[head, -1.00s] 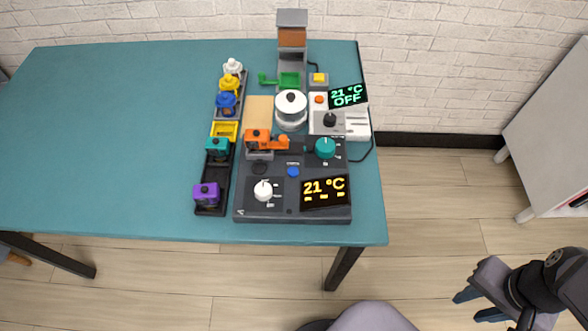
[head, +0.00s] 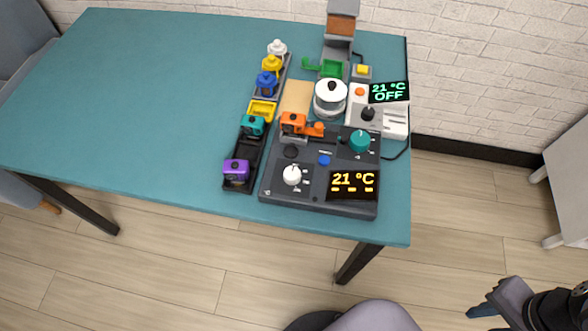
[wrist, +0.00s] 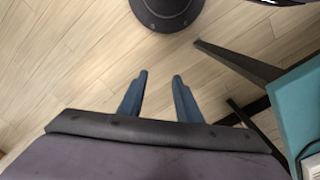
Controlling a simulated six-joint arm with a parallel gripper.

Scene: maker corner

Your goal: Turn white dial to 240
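The white dial (head: 291,175) sits on the front left of a dark control panel (head: 318,205) near the table's front edge. Its scale is too small to read in the head view. The panel's display (head: 353,187) shows 21 °C in yellow. My gripper (wrist: 160,76) is open and empty, with its two blue fingers apart above the floor in the wrist view. In the head view, part of my gripper (head: 482,312) shows at the lower right, well away from the table. The dial is not in the wrist view.
A teal dial (head: 359,141), an orange device (head: 294,123) and a white pot (head: 331,98) stand behind the white dial. A tray row (head: 243,184) with coloured items lies to its left. The table (head: 150,100) is clear at left. A grey cabinet (head: 570,180) stands at right.

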